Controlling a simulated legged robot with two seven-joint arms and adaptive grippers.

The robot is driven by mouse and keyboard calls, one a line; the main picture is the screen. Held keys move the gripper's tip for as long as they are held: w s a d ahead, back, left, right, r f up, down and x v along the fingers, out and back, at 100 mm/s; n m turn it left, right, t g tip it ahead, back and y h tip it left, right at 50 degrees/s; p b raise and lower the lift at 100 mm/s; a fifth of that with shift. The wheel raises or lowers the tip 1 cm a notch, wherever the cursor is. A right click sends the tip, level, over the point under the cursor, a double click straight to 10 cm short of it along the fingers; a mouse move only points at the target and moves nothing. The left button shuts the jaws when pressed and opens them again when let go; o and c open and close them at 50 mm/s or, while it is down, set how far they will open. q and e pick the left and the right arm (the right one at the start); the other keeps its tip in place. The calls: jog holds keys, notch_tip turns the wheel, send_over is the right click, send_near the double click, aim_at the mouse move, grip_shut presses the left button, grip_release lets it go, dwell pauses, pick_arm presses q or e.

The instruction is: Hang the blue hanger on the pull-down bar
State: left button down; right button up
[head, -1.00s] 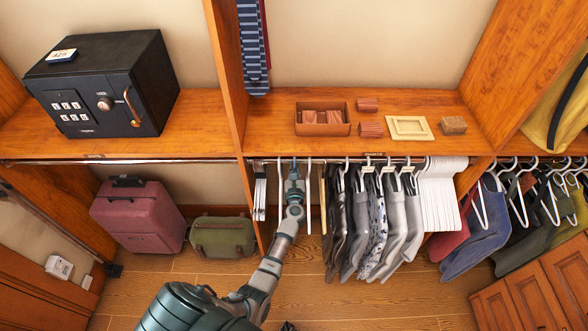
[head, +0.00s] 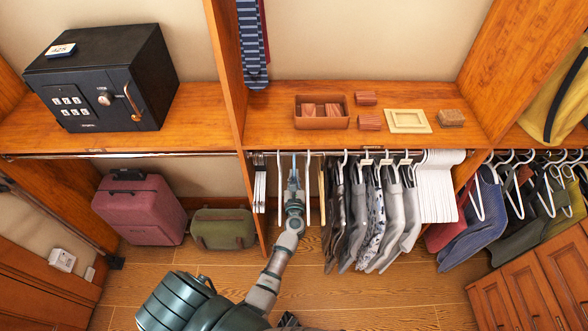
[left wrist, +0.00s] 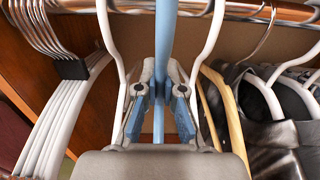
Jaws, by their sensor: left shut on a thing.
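My left gripper (left wrist: 160,97) is shut on the blue hanger (left wrist: 165,35), whose straight blue part runs up between the fingers in the left wrist view. In the head view, the left gripper (head: 293,188) is just below the front edge of the middle shelf, between white hangers. A thin blue bit of the hanger (head: 293,163) shows above it. A metal bar (head: 330,152) runs under this shelf and carries the other hangers. Another bar (head: 130,154) in the left bay is bare. I cannot tell whether the blue hanger's hook touches a bar. My right gripper is not in view.
White hangers (left wrist: 112,50) stand close on both sides of my left gripper. Dark and grey clothes (head: 375,210) hang to the right, then a white hanger bunch (head: 437,190). A wooden divider (head: 228,80) is at left. A red suitcase (head: 140,210) and green bag (head: 222,229) are below the left bay.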

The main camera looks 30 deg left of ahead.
pick_arm(q)
jog(key=b+v, duration=0.1)
jog(key=v, duration=1.5)
jog(key=shift+s+d+f+b, duration=0.1)
jog(key=shift+s+d+b, duration=0.15)
jog(key=shift+s+b, duration=0.1)
jog(key=shift+s+d, duration=0.25)
jog(key=shift+s, duration=0.1)
jog(key=shift+r, duration=0.2)
